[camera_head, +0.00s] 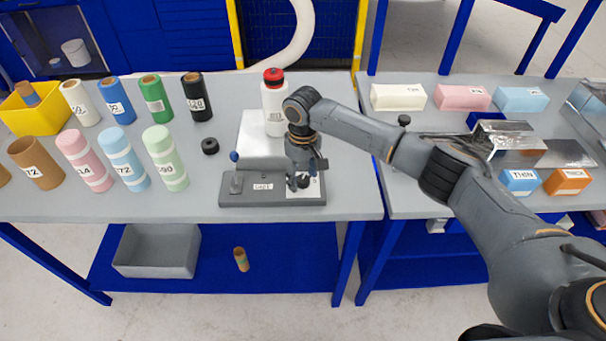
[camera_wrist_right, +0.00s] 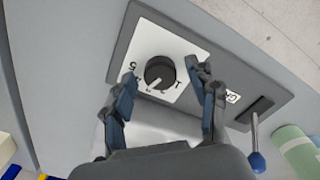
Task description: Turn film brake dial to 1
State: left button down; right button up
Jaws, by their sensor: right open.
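The film brake dial (camera_wrist_right: 160,72) is a round black knob on a white plate with numbers around it. In the wrist view, 1 is on its right side and 5 on its left; I cannot tell its pointer's setting for sure. The dial sits on the grey base (camera_head: 232,200) of a small film device, and in the head view my gripper partly covers it. My right gripper (camera_head: 304,168) points down over the dial. In the wrist view its open fingers (camera_wrist_right: 165,82) stand on either side of the knob, apart from it. My left gripper is not in view.
A lever with a blue knob (camera_wrist_right: 257,161) is on the same device. A white bottle with a red cap (camera_head: 273,105) stands behind it. Several coloured rolls (camera_head: 122,155) stand to the left, with a black ring (camera_head: 210,146) between. Foam blocks (camera_head: 462,98) lie on the right table.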

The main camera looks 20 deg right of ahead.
jog(key=c, duration=1.1)
jog(key=shift+c, duration=0.2)
jog(key=shift+r+n, duration=0.1)
jog(key=shift+n, duration=0.2)
jog(key=n+p, duration=0.2)
jog(key=shift+n, duration=0.4)
jog(key=n+p, duration=0.1)
jog(key=n, duration=0.3)
jog(key=n+p, duration=0.1)
jog(key=n, duration=0.9)
jog(key=shift+w, duration=0.1)
jog(key=shift+n, duration=0.4)
